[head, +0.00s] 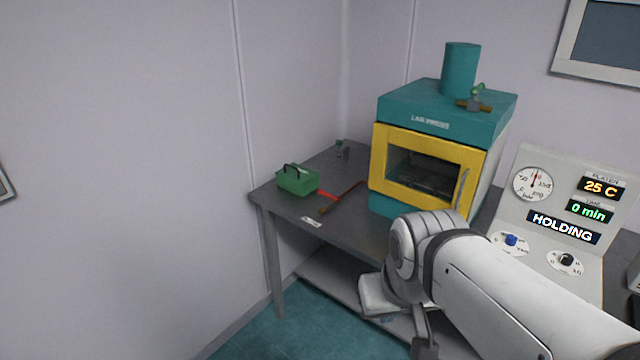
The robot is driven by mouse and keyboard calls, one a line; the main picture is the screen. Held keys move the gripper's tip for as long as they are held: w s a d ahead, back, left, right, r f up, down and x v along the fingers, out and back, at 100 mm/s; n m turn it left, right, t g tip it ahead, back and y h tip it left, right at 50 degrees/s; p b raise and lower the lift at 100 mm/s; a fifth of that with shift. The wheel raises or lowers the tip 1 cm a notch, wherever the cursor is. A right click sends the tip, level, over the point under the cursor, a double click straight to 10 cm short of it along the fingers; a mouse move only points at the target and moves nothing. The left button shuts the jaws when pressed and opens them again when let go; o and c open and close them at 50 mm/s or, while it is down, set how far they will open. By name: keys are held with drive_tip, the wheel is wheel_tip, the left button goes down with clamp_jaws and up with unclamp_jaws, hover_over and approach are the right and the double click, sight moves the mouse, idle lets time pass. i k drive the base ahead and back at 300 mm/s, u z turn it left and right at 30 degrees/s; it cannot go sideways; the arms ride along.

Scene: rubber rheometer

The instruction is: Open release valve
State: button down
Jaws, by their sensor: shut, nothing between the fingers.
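No part is clearly marked as the release valve. A teal press labelled LAB PRESS (435,110) stands on the grey table, its yellow-framed window door (380,165) shut. A small fitting with a green part and a brown bar (475,103) sits on its top, beside the teal cylinder (460,70). A red and brown lever (341,199) lies on the table left of the press.
A green box with a black handle (298,181) sits at the table's left. A control panel (560,190) at the right has a dial gauge, two knobs and displays reading 25 C, 0 min and HOLDING. My arm covers the table's front right. A lower shelf (335,280) runs beneath.

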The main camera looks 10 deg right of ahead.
sight(328, 195)
drive_tip(key=u, duration=0.4)
drive_tip(key=i, duration=1.45)
drive_tip(key=z, duration=0.15)
